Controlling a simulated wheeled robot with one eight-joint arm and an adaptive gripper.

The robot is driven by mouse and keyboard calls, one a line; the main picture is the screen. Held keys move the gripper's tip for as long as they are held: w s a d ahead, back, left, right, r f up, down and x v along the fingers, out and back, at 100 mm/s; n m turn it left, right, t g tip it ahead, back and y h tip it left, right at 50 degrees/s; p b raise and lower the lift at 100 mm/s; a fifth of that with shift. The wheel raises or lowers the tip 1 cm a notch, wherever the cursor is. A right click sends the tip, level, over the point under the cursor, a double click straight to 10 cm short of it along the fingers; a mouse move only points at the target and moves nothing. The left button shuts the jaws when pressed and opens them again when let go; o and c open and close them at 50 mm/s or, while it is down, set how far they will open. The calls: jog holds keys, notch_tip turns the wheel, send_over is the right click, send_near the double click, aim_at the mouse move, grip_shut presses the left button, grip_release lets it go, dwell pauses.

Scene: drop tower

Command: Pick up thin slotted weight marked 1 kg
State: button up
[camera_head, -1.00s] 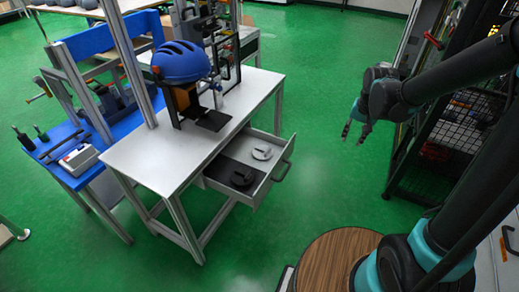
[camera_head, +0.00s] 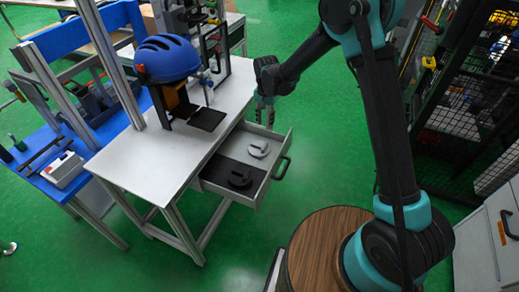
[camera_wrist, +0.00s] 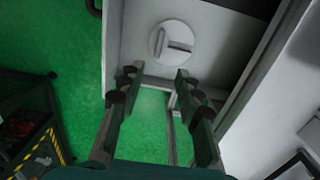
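Two slotted weights lie flat in the open drawer (camera_head: 270,187): a light grey one (camera_head: 258,149) toward the back and a dark one (camera_head: 240,178) on a black mat toward the front. I cannot read any mark on either. My gripper (camera_head: 265,112) hangs above the back end of the drawer, near the light weight and apart from it. In the wrist view, my gripper (camera_wrist: 157,80) is open and empty, its two fingers apart. A pale round weight (camera_wrist: 171,40) with a slot shows just beyond the fingertips.
The white table (camera_head: 150,155) carries a blue helmet (camera_head: 168,58) on a stand, close to my gripper's left. The drawer's handle (camera_head: 281,168) sticks out to the right. A black mesh rack (camera_head: 470,120) stands at the right. Green floor is clear around the drawer.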

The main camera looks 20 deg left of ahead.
send_over(265, 146)
jog(key=f, duration=0.9)
jog(key=shift+w+a+f, duration=0.1)
jog(key=shift+w+a, duration=0.1)
jog(key=shift+w, duration=0.05)
jog(key=shift+s+f, duration=0.2)
jog(key=shift+f, duration=2.45)
grip_shut()
jog(key=shift+r, duration=0.1)
